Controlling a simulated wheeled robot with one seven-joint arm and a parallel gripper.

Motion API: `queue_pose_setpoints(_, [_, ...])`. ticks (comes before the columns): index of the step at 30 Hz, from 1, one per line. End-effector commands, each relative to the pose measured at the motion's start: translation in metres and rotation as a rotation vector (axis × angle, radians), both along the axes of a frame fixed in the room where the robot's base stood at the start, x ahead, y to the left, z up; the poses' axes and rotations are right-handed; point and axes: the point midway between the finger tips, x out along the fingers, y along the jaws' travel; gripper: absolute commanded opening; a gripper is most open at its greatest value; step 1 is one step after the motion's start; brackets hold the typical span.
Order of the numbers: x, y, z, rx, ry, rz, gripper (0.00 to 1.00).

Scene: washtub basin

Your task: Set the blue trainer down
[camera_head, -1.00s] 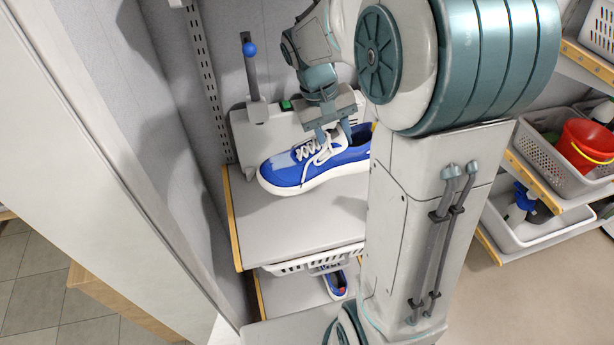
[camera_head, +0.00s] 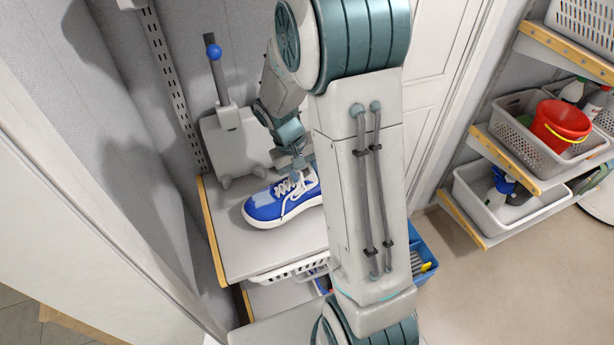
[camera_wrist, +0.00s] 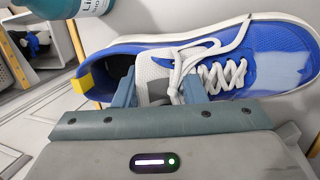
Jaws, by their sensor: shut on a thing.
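The blue trainer (camera_head: 268,207), with white laces and sole, shows in the head view at the bare grey shelf top (camera_head: 238,252), toe to the left. I cannot tell whether its sole touches the shelf. My gripper (camera_head: 297,167) is shut on the trainer from above, at its opening. In the wrist view my gripper's fingers (camera_wrist: 160,90) sit at the tongue of the trainer (camera_wrist: 270,45), with the yellow heel tab at left. My arm hides the heel end in the head view.
A grey device with a blue-knobbed lever (camera_head: 213,54) stands behind the trainer. A blue crate (camera_head: 428,262) shows beside my arm. Side shelves hold a red bucket (camera_head: 562,125). A teal bottle (camera_wrist: 70,8) is close in the wrist view.

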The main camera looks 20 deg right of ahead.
Motion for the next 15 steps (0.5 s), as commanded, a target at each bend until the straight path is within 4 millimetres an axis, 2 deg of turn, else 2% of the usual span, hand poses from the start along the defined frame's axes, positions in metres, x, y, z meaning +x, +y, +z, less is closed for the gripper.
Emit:
queue_pose_setpoints(3, [-0.0001, 0.0001, -0.0107, -0.001, 0.002, 0.002, 0.00])
queue_pose_setpoints(10, [0.0002, 0.0005, -0.0133, 0.000, 0.000, 0.002, 0.00])
queue_pose_setpoints(11, [0.0000, 0.0005, -0.0137, 0.000, 0.000, 0.002, 0.46])
queue_pose_setpoints(12, [0.0001, 0.0007, -0.0136, 0.000, 0.000, 0.002, 0.57])
queue_pose_setpoints(15, [0.0000, 0.0006, -0.0135, 0.000, 0.000, 0.002, 0.60])
